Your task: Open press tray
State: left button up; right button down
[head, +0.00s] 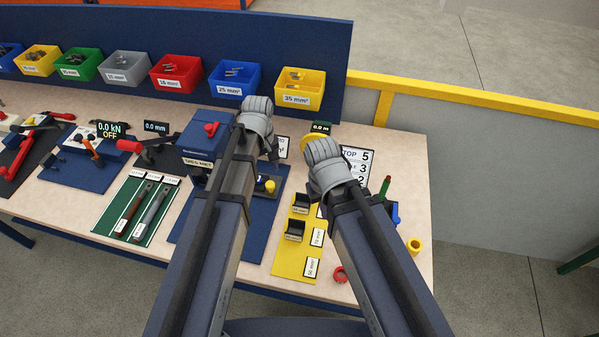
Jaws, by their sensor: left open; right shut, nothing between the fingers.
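A blue box-shaped unit (195,143) with a red knob on top and a white label on its front stands on a blue mat (186,217) near the middle of the bench. I cannot tell for sure which part is the press tray, as my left arm covers the unit's right side. My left gripper (258,104) is over the bench just right of this unit and reads as open, with nothing visible in it. My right gripper (319,142) is further right, in front of a yellow round part (313,140), shut and empty. I cannot tell whether it touches that part.
Several coloured bins line the back panel, including a yellow one (300,90). A green mat (137,211) with two tools lies left of my arms. A yellow board (290,265) with black holders lies between them. A red ring (340,274) sits near the front edge.

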aim_at(270, 184)
pick_arm(q)
jog(key=shift+w+d, duration=0.3)
jog(key=shift+d, duration=0.05)
pick_arm(e)
jog(key=shift+d, duration=0.3)
pick_arm(q)
jog(key=shift+s+f, duration=0.1)
pick_arm(e)
jog(key=shift+f, duration=0.1)
pick_arm(q)
notch_tip(270, 184, down, 8)
jog(key=b, duration=0.8)
jog(key=shift+a+r, duration=0.1)
jog(key=shift+r, duration=0.1)
pick_arm(e)
notch_tip(270, 184, down, 8)
jog(key=shift+r, duration=0.2)
jog(key=shift+r, duration=0.1)
pick_arm(q)
grip_shut()
